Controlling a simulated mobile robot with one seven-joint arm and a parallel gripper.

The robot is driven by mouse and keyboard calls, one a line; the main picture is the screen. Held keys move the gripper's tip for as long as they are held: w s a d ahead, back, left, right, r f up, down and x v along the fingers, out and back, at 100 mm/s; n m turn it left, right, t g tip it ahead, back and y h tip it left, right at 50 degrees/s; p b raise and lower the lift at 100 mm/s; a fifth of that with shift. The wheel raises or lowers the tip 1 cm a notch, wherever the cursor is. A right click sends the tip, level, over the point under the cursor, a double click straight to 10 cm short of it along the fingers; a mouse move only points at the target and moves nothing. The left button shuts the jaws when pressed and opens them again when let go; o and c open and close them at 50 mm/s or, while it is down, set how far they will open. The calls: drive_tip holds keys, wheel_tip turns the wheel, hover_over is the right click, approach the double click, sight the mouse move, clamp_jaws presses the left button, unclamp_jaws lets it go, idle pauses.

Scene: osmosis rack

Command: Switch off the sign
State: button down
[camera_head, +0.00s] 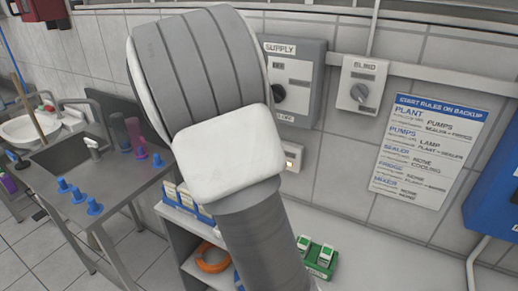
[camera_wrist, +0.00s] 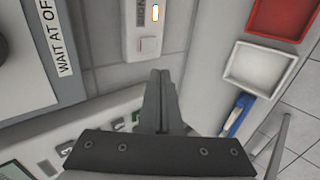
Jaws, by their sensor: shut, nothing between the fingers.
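A narrow white wall box (camera_wrist: 151,30) is at the top middle of the wrist view. It carries a lit orange-white window (camera_wrist: 155,13), small lettering that may read SIGN, and a pale button or rocker (camera_wrist: 148,45) with a reddish edge. My gripper (camera_wrist: 160,76) is shut and empty. Its tips appear just below the box in the picture; I cannot tell how far apart they are in depth. In the head view a small white switch box (camera_head: 292,157) shows beside my arm, perhaps the same one. My gripper is out of sight there.
Above it in the head view are a grey SUPPLY box (camera_head: 297,75) with a black knob and a BLIND box (camera_head: 361,84) with a grey knob. A rules poster (camera_head: 430,150) hangs right. Red (camera_wrist: 283,17) and white (camera_wrist: 260,67) trays show in the wrist view.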

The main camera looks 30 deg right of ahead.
drive_tip(key=w+d+r+p+x, duration=0.1)
drive_tip(key=r+p+x, duration=0.1)
drive_tip(key=x, duration=1)
drive_tip(key=shift+d+p, duration=0.5)
drive_tip(key=shift+d, duration=0.05)
drive_tip(key=shift+f, duration=0.1)
drive_tip(key=shift+w, duration=0.1)
drive_tip(key=shift+w+d, duration=0.2)
drive_tip(key=shift+d, duration=0.15)
drive_tip(key=shift+r, duration=0.25)
